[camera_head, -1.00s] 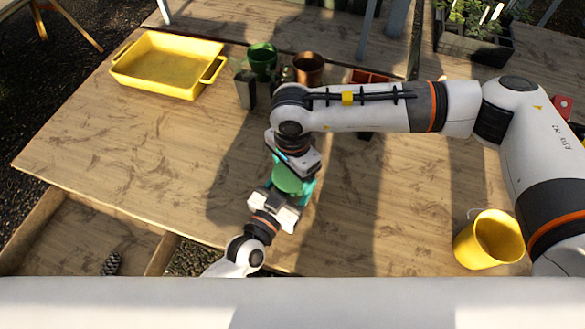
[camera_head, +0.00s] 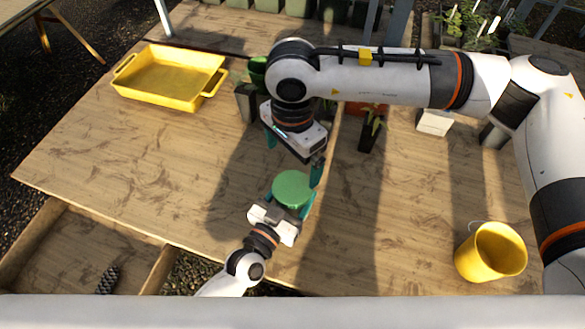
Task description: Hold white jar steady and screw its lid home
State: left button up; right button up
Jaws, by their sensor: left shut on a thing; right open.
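The jar's green lid (camera_head: 292,189) shows from above, sitting over the jar near the middle front of the table. The white body of the jar is hidden under the lid and behind my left gripper. My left gripper (camera_head: 292,205) comes from below and is shut on the jar, its teal fingers at the jar's sides. My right gripper (camera_head: 293,161) is open, above and behind the lid, with its teal fingers spread and apart from the lid. I cannot tell how tightly the lid sits.
A yellow tray (camera_head: 170,78) stands at the back left, and a yellow bucket (camera_head: 491,252) at the front right. Pots, a dark pot with a seedling (camera_head: 371,132) and a white box (camera_head: 434,121) stand behind. The table's left middle is clear.

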jog(key=shift+r, duration=1)
pick_arm(q)
jog(key=o, duration=2)
jog(key=shift+c, duration=0.2)
jog(key=b+v, duration=0.1)
jog(key=v, duration=1)
jog(key=shift+f+b, duration=0.15)
jog(key=shift+b, duration=0.2)
jog(key=shift+s+a, duration=0.25)
jog(key=shift+s, duration=0.25)
pick_arm(e)
jog(key=shift+f, duration=0.9)
pick_arm(q)
jog(key=shift+s, duration=0.1)
pick_arm(e)
jog(key=shift+s+f, duration=0.1)
